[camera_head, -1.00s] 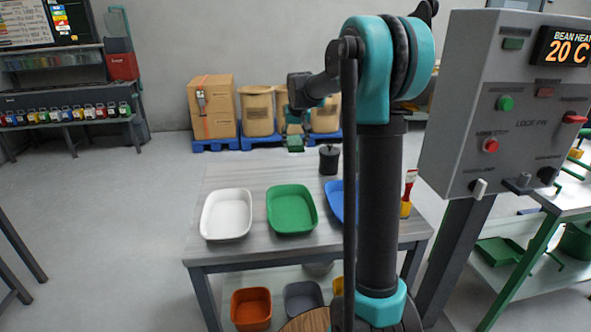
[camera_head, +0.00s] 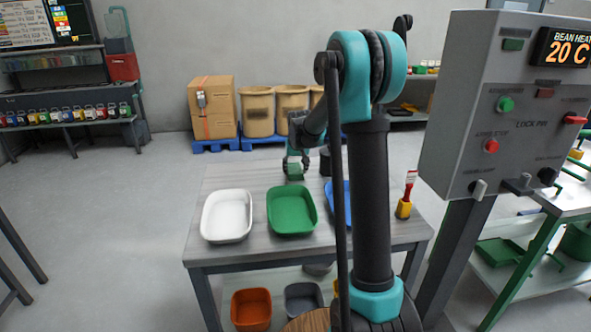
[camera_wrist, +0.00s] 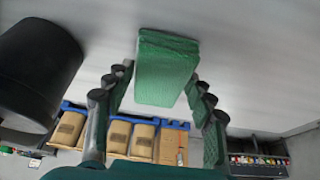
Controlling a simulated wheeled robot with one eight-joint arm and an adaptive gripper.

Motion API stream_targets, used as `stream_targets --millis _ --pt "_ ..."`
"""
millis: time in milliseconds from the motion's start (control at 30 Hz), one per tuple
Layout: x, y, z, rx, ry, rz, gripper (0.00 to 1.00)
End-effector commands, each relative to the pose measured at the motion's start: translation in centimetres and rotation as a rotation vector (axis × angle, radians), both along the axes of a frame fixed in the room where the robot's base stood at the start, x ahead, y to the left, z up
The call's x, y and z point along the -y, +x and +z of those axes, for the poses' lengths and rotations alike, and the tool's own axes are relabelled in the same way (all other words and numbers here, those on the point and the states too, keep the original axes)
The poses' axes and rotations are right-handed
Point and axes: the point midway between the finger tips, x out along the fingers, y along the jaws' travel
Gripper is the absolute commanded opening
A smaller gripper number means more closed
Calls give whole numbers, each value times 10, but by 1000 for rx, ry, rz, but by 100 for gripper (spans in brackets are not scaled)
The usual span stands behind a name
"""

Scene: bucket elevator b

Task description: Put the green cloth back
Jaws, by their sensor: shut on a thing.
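The green cloth (camera_head: 294,172) shows as a small folded block at the back of the grey table (camera_head: 240,172), behind the green tray. In the wrist view the cloth (camera_wrist: 167,68) lies between the two fingers. My gripper (camera_head: 294,162) is shut on it from above, and its fingers show on both sides of the cloth in the wrist view (camera_wrist: 162,82). Whether the cloth touches the tabletop I cannot tell.
A white tray (camera_head: 227,217), a green tray (camera_head: 291,212) and a partly hidden blue tray (camera_head: 347,203) stand on the table. A black canister (camera_wrist: 33,70) is close beside my gripper. A yellow holder with a brush (camera_head: 404,208) stands right. A control box (camera_head: 490,120) stands near right.

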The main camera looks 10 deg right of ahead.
Motion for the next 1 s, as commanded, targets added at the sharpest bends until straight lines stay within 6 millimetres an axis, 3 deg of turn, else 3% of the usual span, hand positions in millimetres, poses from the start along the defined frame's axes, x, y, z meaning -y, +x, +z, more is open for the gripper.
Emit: stream_targets --millis 167,200,367,767,1000 --pt "0 0 -2 0 0 0 23" --pt "0 0 -3 0 0 0 55" --pt "0 0 -2 0 0 0 75" --pt "0 -1 3 0 0 0 75" --pt "0 -17 39 0 0 0 75"
